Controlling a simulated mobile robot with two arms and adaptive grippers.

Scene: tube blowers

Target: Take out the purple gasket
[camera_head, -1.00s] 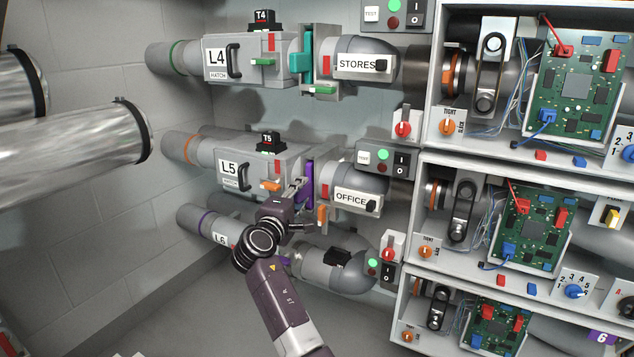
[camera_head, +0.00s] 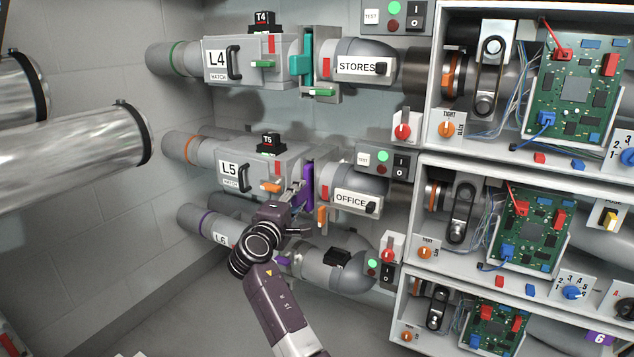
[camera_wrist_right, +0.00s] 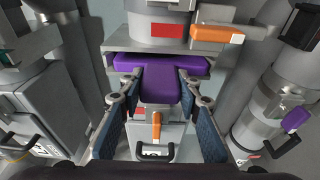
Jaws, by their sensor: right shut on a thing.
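The purple gasket (camera_head: 309,184) stands in the slot between the L5 hatch box (camera_head: 260,172) and the OFFICE tube (camera_head: 352,183) in the head view. In the right wrist view the gasket (camera_wrist_right: 160,84) is T-shaped, its wide bar along a grey flange and its tab towards me. My right gripper (camera_head: 300,200) reaches it from below. Its fingers (camera_wrist_right: 159,92) are shut on the tab, one on each side. An orange lever (camera_head: 322,215) hangs just right of the gasket's lower end. My left gripper is not in view.
The L4 line (camera_head: 245,60) with a teal gasket (camera_head: 307,54) runs above. The L6 line (camera_head: 335,268) runs close below my right gripper. Shelves with circuit boards (camera_head: 578,90) fill the right side. Silver tubes (camera_head: 75,140) stand at the left.

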